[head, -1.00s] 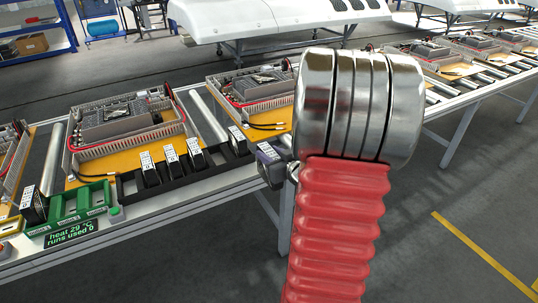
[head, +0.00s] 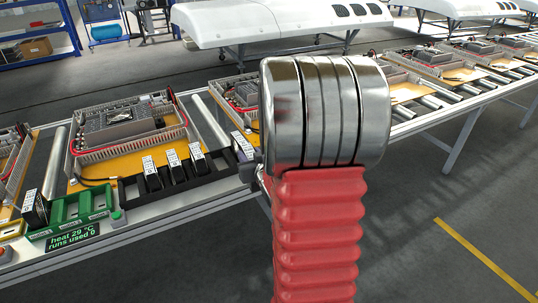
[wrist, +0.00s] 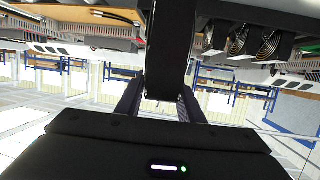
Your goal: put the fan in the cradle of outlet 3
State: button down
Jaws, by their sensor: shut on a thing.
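My gripper (wrist: 162,98) is shut on a black fan (wrist: 170,50), seen edge-on between the two fingers in the wrist view. In the head view this fan (head: 243,147) stands at the right end of the black rack (head: 222,172), its white label up; my gripper is mostly hidden behind my red and metal arm. I cannot tell whether the fan still touches the rack. Green cradles (head: 82,203) stand left of the rack; their outlet labels are too small to read surely. The right-hand one looks empty. A dark fan (head: 34,207) stands at the left of the green cradles.
More fans (head: 173,166) stand in the rack; fan faces show in the wrist view (wrist: 268,42). A heat display (head: 73,234) is in front of the cradles. Wired trays (head: 125,130) lie on the conveyor behind. The floor at right is open.

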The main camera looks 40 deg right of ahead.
jog(key=w+a+n+y, duration=0.1)
jog(key=w+a+y, duration=0.1)
jog(key=a, duration=0.9)
jog(key=w+a+f+n+t+y, duration=0.1)
jog(key=w+a, duration=0.4)
jog(key=a, duration=0.6)
jog(key=w+a+n+y, duration=0.3)
jog(key=a, duration=0.9)
jog(key=shift+w+f, duration=0.25)
jog(key=shift+a, duration=0.1)
